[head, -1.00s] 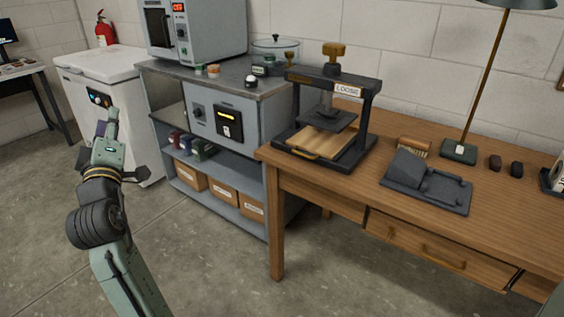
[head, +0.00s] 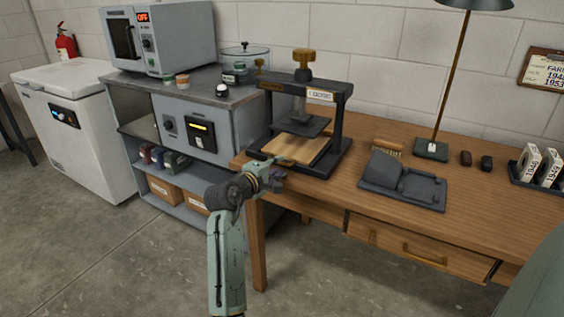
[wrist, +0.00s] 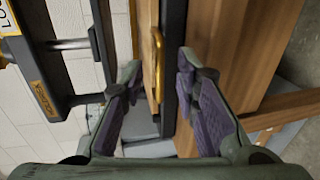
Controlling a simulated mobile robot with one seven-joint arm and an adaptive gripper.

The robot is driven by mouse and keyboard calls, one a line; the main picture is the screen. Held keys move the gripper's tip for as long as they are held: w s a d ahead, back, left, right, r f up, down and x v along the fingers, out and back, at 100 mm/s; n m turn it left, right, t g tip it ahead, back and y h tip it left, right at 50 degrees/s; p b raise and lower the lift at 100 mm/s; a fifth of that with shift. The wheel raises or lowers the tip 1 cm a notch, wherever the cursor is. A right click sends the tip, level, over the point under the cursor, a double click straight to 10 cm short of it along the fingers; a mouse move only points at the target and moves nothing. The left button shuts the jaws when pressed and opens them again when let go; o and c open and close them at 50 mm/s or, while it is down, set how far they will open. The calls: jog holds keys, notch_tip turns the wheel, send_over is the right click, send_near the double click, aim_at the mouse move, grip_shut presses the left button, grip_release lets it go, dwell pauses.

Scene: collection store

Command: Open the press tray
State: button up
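The black press (head: 342,100) stands on the wooden bench, with a brass-coloured knob on top and a label on its crossbar. Its wooden tray (head: 297,149) sits low in the frame below the dark plate. My gripper (head: 276,170) is at the tray's front left corner, at the bench edge, and hides the tray handle in the head view. In the wrist view, the brass tray handle (wrist: 158,62) shows between the two spread fingers of my gripper (wrist: 159,72). The fingers are open, with gaps to the handle on both sides.
A grey cabinet (head: 228,128) with a control panel stands left of the bench (head: 480,215). A dark stand (head: 400,182) and a brush (head: 388,148) lie right of the press. A lamp base (head: 431,149) is behind them. Floor in front is clear.

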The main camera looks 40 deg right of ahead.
aim_at(282, 163)
jog(key=shift+x, duration=1.95)
jog(key=shift+w, duration=0.1)
jog(key=shift+c, duration=0.4)
grip_shut()
